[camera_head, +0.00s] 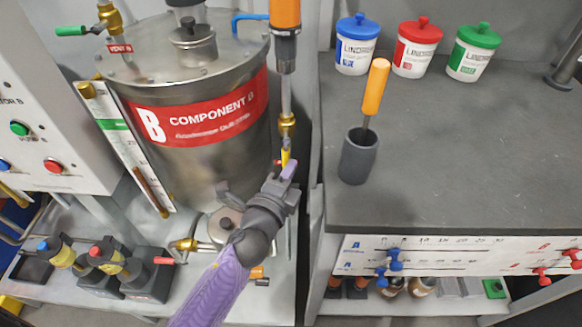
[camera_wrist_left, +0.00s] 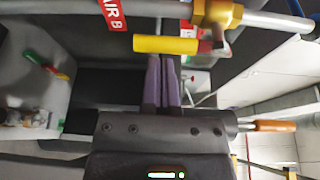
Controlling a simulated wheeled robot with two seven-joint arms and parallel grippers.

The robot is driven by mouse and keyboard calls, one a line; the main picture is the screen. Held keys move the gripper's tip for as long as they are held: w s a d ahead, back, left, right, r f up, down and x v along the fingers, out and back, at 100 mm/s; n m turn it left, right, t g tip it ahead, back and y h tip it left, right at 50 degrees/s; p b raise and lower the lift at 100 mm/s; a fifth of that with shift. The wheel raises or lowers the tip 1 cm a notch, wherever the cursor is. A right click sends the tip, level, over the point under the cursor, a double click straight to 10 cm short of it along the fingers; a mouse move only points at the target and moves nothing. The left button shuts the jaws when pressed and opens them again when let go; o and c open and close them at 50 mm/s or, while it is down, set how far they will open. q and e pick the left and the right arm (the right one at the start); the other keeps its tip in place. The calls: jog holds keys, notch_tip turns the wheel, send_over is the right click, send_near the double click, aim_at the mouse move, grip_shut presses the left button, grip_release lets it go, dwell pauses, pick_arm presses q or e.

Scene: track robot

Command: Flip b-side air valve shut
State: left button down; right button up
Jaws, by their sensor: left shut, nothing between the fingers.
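The b-side air valve has a yellow lever (camera_wrist_left: 166,44) and a brass body (camera_wrist_left: 218,12) on a metal pipe, next to a red "AIR B" tag (camera_wrist_left: 114,12) in the left wrist view. The lever lies roughly along the pipe. In the head view the yellow lever (camera_head: 286,156) shows just right of the Component B tank, partly hidden by my gripper. My left gripper (camera_head: 289,172) has its purple fingers together and empty. In the left wrist view its fingertips (camera_wrist_left: 162,60) are close to the lever's side; I cannot tell whether they touch it. My right gripper is in no view.
The steel Component B tank (camera_head: 185,165) stands left of my gripper. A green-handled valve (camera_head: 72,30) is at its top, a red-handled one (camera_head: 164,261) low down. The grey counter (camera_head: 450,150) on the right holds a dark cup (camera_head: 358,160) and three lidded tubs (camera_head: 417,50).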

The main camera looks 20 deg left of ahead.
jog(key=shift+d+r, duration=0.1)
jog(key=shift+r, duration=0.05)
pick_arm(q)
jog(key=s+a+r+m+g+y+p, duration=0.1)
jog(key=a+r+m+g+y+p, duration=0.2)
jog(key=m+p, duration=0.8)
jog(key=a+y+p, duration=0.1)
jog(key=a+p, duration=0.1)
jog(key=p, duration=0.2)
jog(key=shift+s+a+m+g+p, duration=0.15)
jog(key=shift+s+m+g+p, duration=0.15)
jog(key=shift+m+g, duration=0.1)
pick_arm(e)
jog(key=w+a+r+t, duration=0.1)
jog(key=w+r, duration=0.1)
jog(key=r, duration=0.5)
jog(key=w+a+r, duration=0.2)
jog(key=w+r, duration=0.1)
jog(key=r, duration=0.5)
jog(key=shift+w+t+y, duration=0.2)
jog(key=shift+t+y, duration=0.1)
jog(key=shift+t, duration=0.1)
pick_arm(q)
jog(key=shift+a, duration=0.1)
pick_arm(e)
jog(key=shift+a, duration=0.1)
